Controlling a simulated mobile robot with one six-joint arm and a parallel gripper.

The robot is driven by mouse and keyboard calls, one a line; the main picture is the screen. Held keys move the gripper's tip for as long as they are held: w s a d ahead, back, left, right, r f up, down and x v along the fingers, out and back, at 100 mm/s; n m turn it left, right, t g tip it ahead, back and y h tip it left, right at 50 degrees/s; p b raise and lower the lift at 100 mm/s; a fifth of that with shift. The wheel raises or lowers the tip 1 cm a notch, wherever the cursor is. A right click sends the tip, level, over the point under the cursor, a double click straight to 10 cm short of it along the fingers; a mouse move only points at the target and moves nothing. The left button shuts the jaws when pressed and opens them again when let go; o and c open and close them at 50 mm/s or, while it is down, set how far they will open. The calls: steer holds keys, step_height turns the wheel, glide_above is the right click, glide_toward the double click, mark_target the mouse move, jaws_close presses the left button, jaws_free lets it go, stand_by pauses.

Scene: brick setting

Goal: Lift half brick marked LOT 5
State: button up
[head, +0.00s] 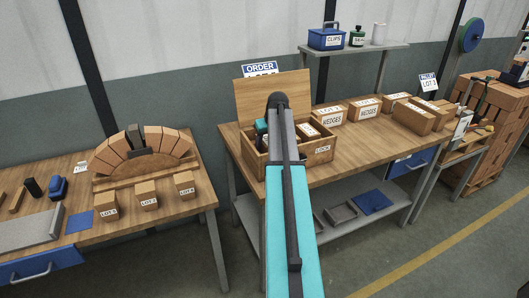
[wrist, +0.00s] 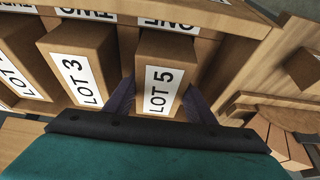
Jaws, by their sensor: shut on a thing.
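In the wrist view, the half brick marked LOT 5 (wrist: 180,52) is a brown block with a white label. My gripper (wrist: 160,103) has one dark finger on each side of it and is shut on it. A block marked LOT 3 (wrist: 75,60) stands to its left, and another LOT block (wrist: 15,65) is beyond that, cut by the frame edge. Whether the LOT 5 block is clear of its support cannot be told.
In the head view, an open wooden box (head: 255,159) stands on the middle bench, beside WEDGES cartons (head: 331,114). The left bench holds a brick arch (head: 112,155) and three small LOT blocks (head: 148,190). A shelf (head: 355,47) hangs above the middle bench.

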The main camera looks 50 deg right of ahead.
steer(key=shift+c, duration=0.7)
steer(key=shift+r, duration=0.1)
steer(key=shift+r+b, duration=1.2)
steer(key=shift+r, duration=4)
